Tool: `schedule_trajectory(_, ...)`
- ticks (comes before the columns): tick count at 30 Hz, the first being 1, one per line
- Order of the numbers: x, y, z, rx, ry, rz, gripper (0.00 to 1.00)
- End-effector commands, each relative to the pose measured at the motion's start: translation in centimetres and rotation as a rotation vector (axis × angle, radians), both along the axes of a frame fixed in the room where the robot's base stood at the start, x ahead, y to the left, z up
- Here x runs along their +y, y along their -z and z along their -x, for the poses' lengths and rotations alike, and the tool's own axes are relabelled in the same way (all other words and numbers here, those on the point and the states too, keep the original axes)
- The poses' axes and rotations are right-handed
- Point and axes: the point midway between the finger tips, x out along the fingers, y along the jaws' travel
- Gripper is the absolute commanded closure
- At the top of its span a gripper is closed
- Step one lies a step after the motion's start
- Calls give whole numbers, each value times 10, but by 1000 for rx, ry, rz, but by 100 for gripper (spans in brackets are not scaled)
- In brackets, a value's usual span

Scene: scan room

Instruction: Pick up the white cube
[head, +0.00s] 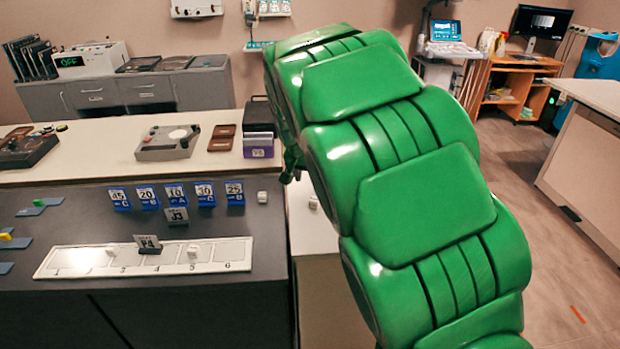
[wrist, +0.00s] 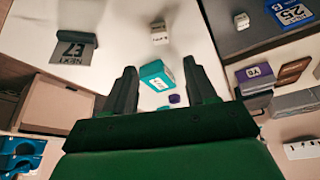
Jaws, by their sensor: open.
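Several small white cubes show. In the head view one cube (head: 313,203) sits on a pale surface just right of the dark counter, beside my green arm. Another cube (head: 262,197) stands at the dark counter's right edge, and two more, one (head: 110,250) and one (head: 193,250), sit on the numbered white strip (head: 75,262). In the wrist view a white cube (wrist: 160,38) lies on a white surface ahead of my fingertips, and another (wrist: 241,20) is on the dark counter. My gripper (wrist: 160,72) is open, with nothing held; my arm mostly hides it in the head view.
A teal box (wrist: 157,75) appears between my fingers in the wrist view, with a small purple piece (wrist: 175,99) near it. A dark stand with a grey card (wrist: 76,48) is at left. Blue number cards (head: 175,195) and a purple box (head: 258,145) stand nearby.

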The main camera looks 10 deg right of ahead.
Motion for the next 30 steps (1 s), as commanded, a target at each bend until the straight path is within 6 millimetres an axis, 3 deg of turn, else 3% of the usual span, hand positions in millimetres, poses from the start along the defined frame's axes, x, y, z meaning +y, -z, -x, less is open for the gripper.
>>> schedule_trajectory(4,0,0,0,0,0,0,38)
schedule_trajectory(16,9,3,-2,13,-79,28,38)
schedule_trajectory(30,98,35,-9,142,-880,305,38)
